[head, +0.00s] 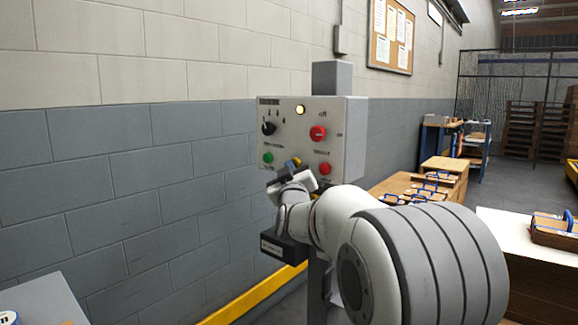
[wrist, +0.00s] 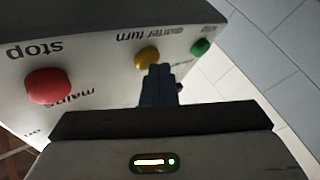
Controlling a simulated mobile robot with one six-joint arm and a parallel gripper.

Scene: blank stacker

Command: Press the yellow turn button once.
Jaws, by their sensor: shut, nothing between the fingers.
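The yellow turn button (wrist: 147,57) sits on the face of a grey control box (wrist: 100,30), and the wrist view shows it upside down with its label beside it. In the head view the yellow button (head: 296,161) is partly hidden by my gripper (head: 286,174). My gripper (wrist: 158,72) is shut and empty. Its fingertips are right at the yellow button's edge in the wrist view. I cannot tell whether they touch it.
A green button (wrist: 201,47) and a red stop button (wrist: 48,86) flank the yellow one. Above are a black selector (head: 268,128), a lit lamp (head: 300,110) and a red knob (head: 318,132). A block wall (head: 130,200) stands behind; benches (head: 445,165) are at right.

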